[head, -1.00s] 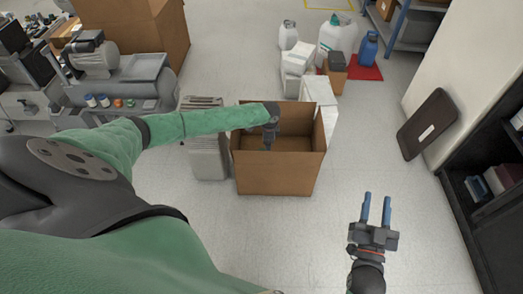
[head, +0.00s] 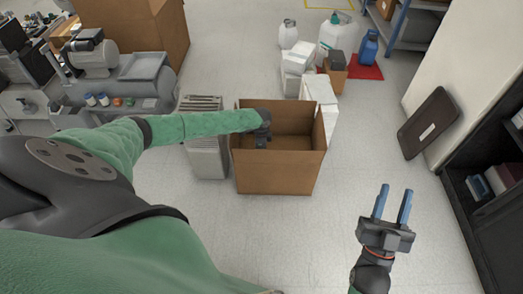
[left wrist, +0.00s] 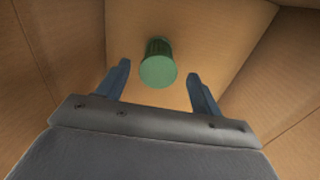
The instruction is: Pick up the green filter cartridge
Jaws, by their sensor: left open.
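The green filter cartridge (left wrist: 158,66) shows in the left wrist view, on the cardboard inside of the box, ahead of my left gripper and in line with the gap between its fingers. My left gripper (left wrist: 160,85) is open, with nothing between its fingers. In the head view my left gripper (head: 262,140) reaches into the open cardboard box (head: 276,173), and the cartridge is hidden there. My right gripper (head: 392,204) is open and empty above the floor at the lower right.
A compressor bench (head: 146,71) with small coloured caps stands at the left. Grey panels (head: 205,160) stand left of the box and white cartons (head: 318,92) behind it. A dark lid (head: 428,124) leans on the right wall. Floor around my right gripper is clear.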

